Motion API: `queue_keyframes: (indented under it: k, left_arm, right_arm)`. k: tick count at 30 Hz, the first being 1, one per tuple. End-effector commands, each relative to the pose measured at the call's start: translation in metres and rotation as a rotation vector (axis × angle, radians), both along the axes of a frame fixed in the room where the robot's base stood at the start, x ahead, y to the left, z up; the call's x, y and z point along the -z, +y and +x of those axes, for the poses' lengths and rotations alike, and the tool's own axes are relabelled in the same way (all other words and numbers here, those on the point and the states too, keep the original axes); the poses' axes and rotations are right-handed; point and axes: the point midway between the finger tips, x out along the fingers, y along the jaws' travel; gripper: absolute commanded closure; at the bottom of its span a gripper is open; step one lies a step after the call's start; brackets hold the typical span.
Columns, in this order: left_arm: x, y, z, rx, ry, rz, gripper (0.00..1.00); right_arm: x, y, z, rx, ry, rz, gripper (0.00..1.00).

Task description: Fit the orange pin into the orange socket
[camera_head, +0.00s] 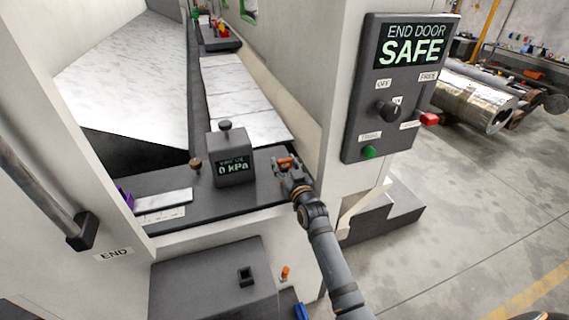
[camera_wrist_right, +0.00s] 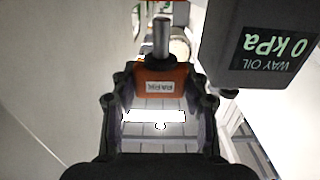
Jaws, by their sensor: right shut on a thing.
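The orange pin (camera_wrist_right: 161,80) has an orange block with a white label, a dark collar and a metal shaft. It sits between the fingertips of my right gripper (camera_wrist_right: 160,88), which is shut on it, with the shaft pointing away from the palm. In the head view, my right gripper (camera_head: 288,170) is over the right end of the dark ledge, with the pin's orange part (camera_head: 286,162) at its tip. I cannot make out the orange socket for certain. My left gripper is not in view.
The grey way oil gauge box (camera_head: 233,169), reading 0 kPa, stands close left of my right gripper. The END DOOR SAFE panel (camera_head: 395,90) is on the right.

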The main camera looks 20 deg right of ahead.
Motion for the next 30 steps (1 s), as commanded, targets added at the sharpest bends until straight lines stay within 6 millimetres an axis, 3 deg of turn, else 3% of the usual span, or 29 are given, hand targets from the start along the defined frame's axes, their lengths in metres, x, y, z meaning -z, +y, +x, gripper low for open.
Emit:
queue_keyframes:
  k: [30]
  left_arm:
    - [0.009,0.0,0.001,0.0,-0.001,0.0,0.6]
  right_arm:
    - [0.014,0.0,0.0,0.0,0.0,0.0,0.87]
